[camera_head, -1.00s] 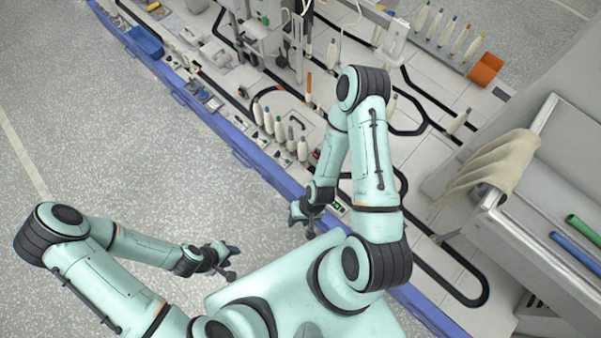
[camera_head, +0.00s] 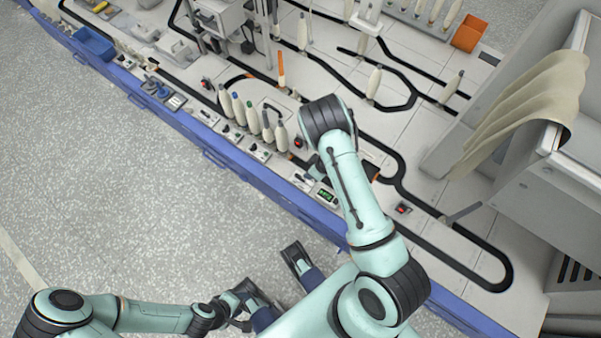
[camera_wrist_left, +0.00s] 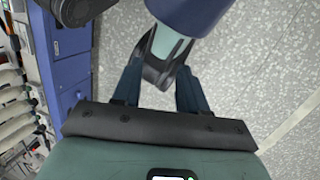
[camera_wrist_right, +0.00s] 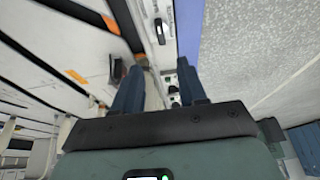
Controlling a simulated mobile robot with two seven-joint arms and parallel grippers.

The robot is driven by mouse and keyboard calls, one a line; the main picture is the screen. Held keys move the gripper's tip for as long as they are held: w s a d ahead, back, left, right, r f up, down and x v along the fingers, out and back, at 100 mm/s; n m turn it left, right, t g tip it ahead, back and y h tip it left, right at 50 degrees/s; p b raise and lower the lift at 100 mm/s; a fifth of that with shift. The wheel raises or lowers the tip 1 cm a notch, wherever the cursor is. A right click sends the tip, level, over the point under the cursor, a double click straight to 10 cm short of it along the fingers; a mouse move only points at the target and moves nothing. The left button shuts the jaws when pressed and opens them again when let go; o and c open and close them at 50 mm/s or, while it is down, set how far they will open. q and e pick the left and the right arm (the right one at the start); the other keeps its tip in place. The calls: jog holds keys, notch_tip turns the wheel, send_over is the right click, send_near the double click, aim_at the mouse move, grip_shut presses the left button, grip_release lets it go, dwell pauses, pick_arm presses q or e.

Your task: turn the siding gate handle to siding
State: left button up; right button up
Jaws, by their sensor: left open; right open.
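I cannot pick out for certain which part is the siding gate handle. A small white plate with a dark lever (camera_wrist_right: 160,30) shows beyond the fingers in the right wrist view. An upright orange piece (camera_head: 281,70) stands by the black track in the head view. My right gripper (camera_wrist_right: 158,78) is open and empty over the bench's blue-edged front; in the head view its fingers are mostly hidden by my arm. My left gripper (camera_head: 246,310) is open and empty, low over the floor; it also shows in the left wrist view (camera_wrist_left: 158,72).
Several bobbins (camera_head: 238,108) stand in a row near the front edge. A green-lit display (camera_head: 326,194) and a red button (camera_head: 403,208) sit on the bench. A grey cabinet with a draped cloth (camera_head: 530,95) stands at the right. The floor at left is clear.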

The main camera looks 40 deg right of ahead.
jog(key=b, duration=0.2)
send_near(300, 177)
jog(key=f, duration=0.1)
jog(key=b+x, duration=0.1)
jog(key=x, duration=0.5)
jog(key=shift+w+f, duration=0.1)
jog(key=shift+w, duration=0.1)
pick_arm(q)
jog(key=w+a+f+t, duration=0.1)
jog(key=w+a+f, duration=0.1)
jog(key=w+f, duration=0.2)
jog(key=shift+w+t+y+b, duration=0.25)
jog(key=shift+t+y+b, duration=0.05)
pick_arm(e)
jog(key=shift+w+f, duration=0.3)
jog(key=shift+f, duration=0.25)
pick_arm(q)
jog(key=shift+f, duration=0.1)
pick_arm(e)
grip_shut()
